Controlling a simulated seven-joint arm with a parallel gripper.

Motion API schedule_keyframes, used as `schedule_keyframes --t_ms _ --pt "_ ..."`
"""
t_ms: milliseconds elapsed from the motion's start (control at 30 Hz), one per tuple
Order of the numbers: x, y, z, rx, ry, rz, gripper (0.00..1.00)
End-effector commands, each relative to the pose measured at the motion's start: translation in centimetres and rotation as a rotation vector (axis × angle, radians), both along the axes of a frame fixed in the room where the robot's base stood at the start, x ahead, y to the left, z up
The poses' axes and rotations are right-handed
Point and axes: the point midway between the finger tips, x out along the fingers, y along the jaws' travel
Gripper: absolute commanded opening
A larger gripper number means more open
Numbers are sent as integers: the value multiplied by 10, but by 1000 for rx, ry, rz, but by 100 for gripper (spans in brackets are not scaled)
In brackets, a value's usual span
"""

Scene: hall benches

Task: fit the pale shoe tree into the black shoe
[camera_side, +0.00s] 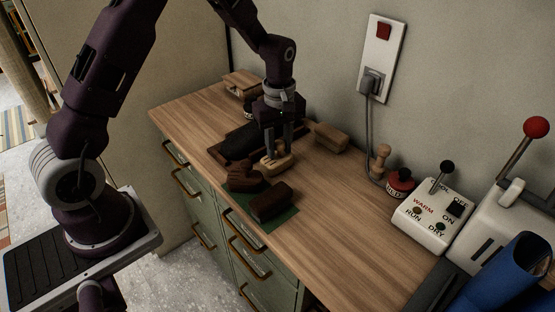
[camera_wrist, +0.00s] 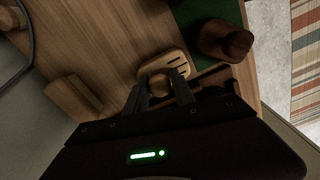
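The pale shoe tree (camera_side: 277,163) lies low at the fingertips of my gripper (camera_side: 278,150). In the wrist view the tree (camera_wrist: 176,65) shows a slotted pale body and a round knob, with the fingers of my gripper (camera_wrist: 160,82) on either side of the knob. I cannot tell whether the fingers press on it. A dark brown block-like thing (camera_side: 271,203) lies on the mat. I cannot single out a clearly black shoe.
The green mat (camera_side: 283,219) is near the bench's front edge. A dark tray (camera_side: 218,152) with dark contents lies behind my gripper. A wooden block (camera_side: 331,137) is to the right; it shows in the wrist view (camera_wrist: 75,97). A white switch box (camera_side: 432,220) stands farther right. The bench middle-right is clear.

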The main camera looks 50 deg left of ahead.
Motion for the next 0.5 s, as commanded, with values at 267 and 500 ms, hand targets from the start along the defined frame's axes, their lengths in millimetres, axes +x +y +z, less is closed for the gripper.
schedule_keyframes --t_ms 267,500 --pt "0 0 0 0 0 0 0" --pt "1 0 12 2 -5 0 0"
